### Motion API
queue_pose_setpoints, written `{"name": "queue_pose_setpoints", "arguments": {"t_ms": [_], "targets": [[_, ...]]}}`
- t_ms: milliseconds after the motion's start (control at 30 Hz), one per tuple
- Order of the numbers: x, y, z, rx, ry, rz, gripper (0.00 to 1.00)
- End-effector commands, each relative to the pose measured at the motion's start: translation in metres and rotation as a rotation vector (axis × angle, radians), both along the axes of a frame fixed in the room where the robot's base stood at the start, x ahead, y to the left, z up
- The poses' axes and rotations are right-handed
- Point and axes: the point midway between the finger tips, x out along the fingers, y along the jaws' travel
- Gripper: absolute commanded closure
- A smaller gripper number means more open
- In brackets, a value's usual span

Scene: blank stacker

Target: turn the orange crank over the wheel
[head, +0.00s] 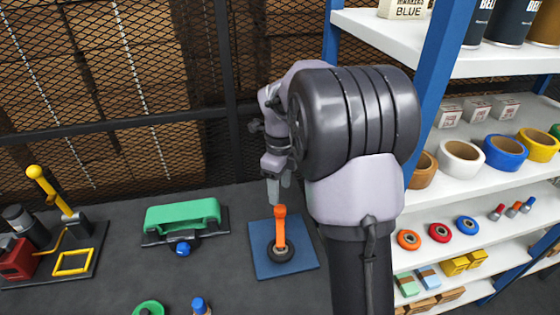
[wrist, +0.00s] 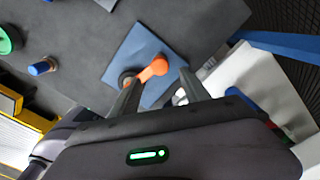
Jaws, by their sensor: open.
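The orange crank (head: 281,227) stands over a dark wheel (head: 281,251) on a blue square plate (head: 262,262). In the wrist view the crank (wrist: 153,69) lies beyond and between my fingers, its rounded orange end toward me, with the blue plate (wrist: 132,50) behind it. The dark wheel (wrist: 128,78) is partly hidden by a finger there. My gripper (head: 279,190) is just above the crank's top in the head view, pointing down. Its two fingers (wrist: 158,90) are apart, with nothing visibly held. Whether a finger touches the crank I cannot tell.
A green-topped device (head: 183,214) with a blue knob stands left of the plate. A yellow-handled lever device (head: 55,195) is at the far left. A blue-framed shelf (head: 440,232) with tape rolls is close on the right. A mesh fence (head: 150,125) is behind the bench.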

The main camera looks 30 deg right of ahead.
Motion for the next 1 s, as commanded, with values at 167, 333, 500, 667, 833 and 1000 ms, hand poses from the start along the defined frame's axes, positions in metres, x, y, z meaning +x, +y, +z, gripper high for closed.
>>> {"name": "queue_pose_setpoints", "arguments": {"t_ms": [167, 333, 500, 667, 833, 1000], "targets": [[0.001, 0.0, 0.063, -0.001, -0.003, 0.001, 0.46], [0.0, 0.0, 0.092, -0.001, -0.001, 0.0, 0.46], [0.0, 0.0, 0.099, 0.001, 0.001, 0.0, 0.46], [0.0, 0.0, 0.099, 0.001, 0.001, 0.0, 0.46], [0.0, 0.0, 0.099, 0.0, 0.0, 0.0, 0.46], [-0.018, 0.025, 0.115, -0.001, -0.057, 0.209, 0.46]]}}
